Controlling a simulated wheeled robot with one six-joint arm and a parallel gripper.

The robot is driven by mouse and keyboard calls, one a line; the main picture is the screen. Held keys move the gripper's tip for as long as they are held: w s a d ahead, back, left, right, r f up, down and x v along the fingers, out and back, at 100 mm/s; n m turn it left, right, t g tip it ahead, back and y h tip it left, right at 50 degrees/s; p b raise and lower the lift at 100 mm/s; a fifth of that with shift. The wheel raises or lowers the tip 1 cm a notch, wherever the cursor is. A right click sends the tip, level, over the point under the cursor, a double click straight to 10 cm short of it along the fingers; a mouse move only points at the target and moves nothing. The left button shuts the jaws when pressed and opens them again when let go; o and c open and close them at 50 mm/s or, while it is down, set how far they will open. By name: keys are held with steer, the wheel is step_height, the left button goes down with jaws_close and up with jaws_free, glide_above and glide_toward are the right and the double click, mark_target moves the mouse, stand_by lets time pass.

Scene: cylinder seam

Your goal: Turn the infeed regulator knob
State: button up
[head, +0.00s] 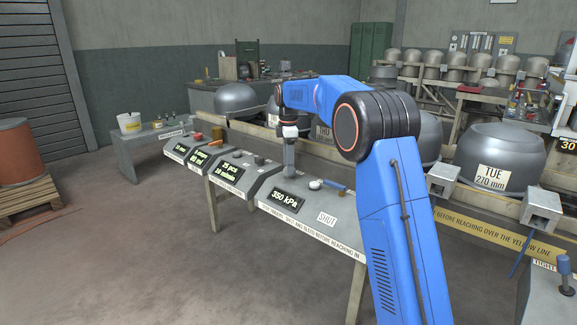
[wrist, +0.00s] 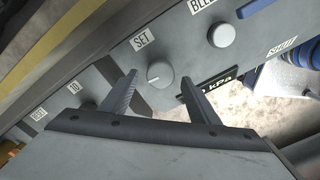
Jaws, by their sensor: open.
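A round grey knob (wrist: 160,75) with a pointer line sits on the sloped grey panel beside a SET label (wrist: 141,41) in the wrist view. My gripper (wrist: 157,78) is open, with one finger on each side of the knob in the picture. Gaps show between the knob and both fingers; I cannot tell how far above the panel the tips are. In the head view my gripper (head: 289,172) points down over the console with the 350 kPa display (head: 284,200). There the SET knob is hidden by my gripper.
More console panels with displays (head: 231,171) stand to the left. Large grey domes (head: 499,157) line the back.

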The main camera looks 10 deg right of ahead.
steer(key=shift+f, duration=0.65)
steer(key=c, duration=1)
steer(key=shift+c, duration=0.2)
